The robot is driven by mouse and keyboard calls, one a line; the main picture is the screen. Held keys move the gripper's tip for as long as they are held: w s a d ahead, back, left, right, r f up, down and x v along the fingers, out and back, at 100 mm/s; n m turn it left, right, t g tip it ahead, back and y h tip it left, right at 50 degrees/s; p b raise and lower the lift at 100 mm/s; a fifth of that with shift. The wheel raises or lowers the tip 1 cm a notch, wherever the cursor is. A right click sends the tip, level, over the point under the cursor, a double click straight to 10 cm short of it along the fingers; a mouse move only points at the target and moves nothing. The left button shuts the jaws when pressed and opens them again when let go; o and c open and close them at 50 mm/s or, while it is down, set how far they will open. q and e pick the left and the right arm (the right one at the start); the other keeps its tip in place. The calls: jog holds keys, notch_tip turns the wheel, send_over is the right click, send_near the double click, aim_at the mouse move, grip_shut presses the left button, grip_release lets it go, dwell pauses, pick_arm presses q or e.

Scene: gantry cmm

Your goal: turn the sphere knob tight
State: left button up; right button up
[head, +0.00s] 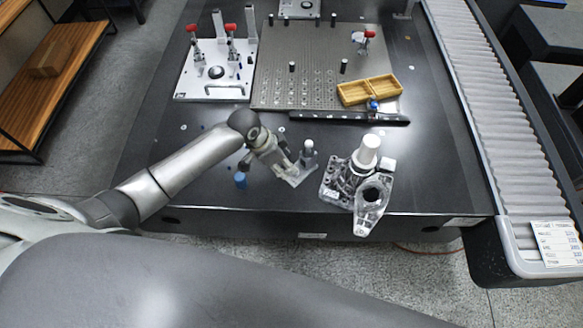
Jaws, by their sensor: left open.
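My left gripper (289,164) is open, low over the front of the dark table. It is right beside a small stand (308,149) with a grey upright post on a flat metal base. I cannot tell whether the fingers touch it. I cannot clearly make out which part is the sphere knob; a dark ball (216,72) sits on the white fixture plate at the back left, and a small blue knob-like piece (240,180) stands left of my gripper. My right gripper is not in view.
A metal casting (342,180) with a white cylinder stands right of the small stand, near the front edge. Behind are a perforated plate (270,84), a wooden tray (352,95) and a white fixture plate (186,83) with red-handled clamps. A roller conveyor (480,90) runs along the right.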

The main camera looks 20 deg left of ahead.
pick_arm(q)
jog(key=shift+x, duration=3.2)
grip_shut()
jog(key=shift+a, duration=0.1)
